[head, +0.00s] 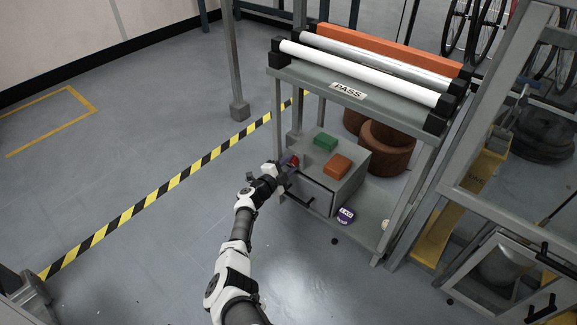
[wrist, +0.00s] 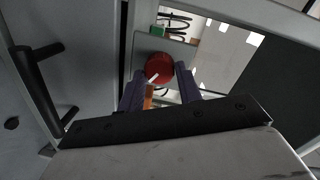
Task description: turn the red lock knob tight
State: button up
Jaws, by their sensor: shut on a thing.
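The red lock knob (wrist: 157,65) is a round red disc with a short white mark, at the upper middle of the wrist view. Exact finger contact is hard to see.
A green block (head: 325,141) and an orange block (head: 338,166) lie on the box. A black handle (head: 298,199) is on its front. The shelf unit's PASS top (head: 349,91) overhangs behind. The floor left of my arm is clear.

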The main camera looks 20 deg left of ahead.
jog(key=o, duration=1)
jog(key=shift+s+a+r+p, duration=0.2)
jog(key=shift+s+p, duration=0.15)
jog(key=shift+p, duration=0.15)
jog(key=shift+f+p+v, duration=0.2)
jog(key=shift+p+v, duration=2.55)
jog(key=shift+v, duration=0.55)
